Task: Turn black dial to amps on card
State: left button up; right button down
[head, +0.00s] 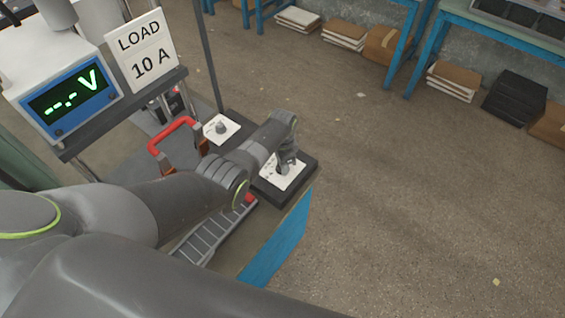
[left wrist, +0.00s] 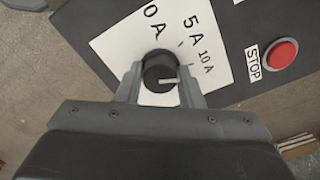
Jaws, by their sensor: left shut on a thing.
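The card (head: 140,50) at upper left in the head view reads "LOAD 10 A". The black dial (left wrist: 154,66) is in the left wrist view, on a white plate (left wrist: 120,42) marked 0 A, 5 A and 10 A. The plate also shows in the head view (head: 272,180). My left gripper (left wrist: 161,84) is shut on the dial, a finger on each side. In the head view my left gripper (head: 287,163) stands over the plate and hides the dial. My right gripper is out of view.
A red STOP button (left wrist: 282,53) sits beside the plate on the dark box. A meter (head: 70,95) shows "--.- V". A red handle (head: 172,132) and another plate with a grey knob (head: 221,127) stand near my left arm. Open floor lies to the right.

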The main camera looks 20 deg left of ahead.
pick_arm(q)
jog(key=shift+w, duration=0.1)
jog(key=o, duration=1)
jog(key=shift+r, duration=0.15)
jog(key=shift+r, duration=0.25)
notch_tip(320, 180, up, 5)
jog(key=shift+f+p, duration=0.1)
jog(key=shift+p, duration=0.8)
notch_tip(320, 180, up, 12)
jog(key=shift+b, duration=0.35)
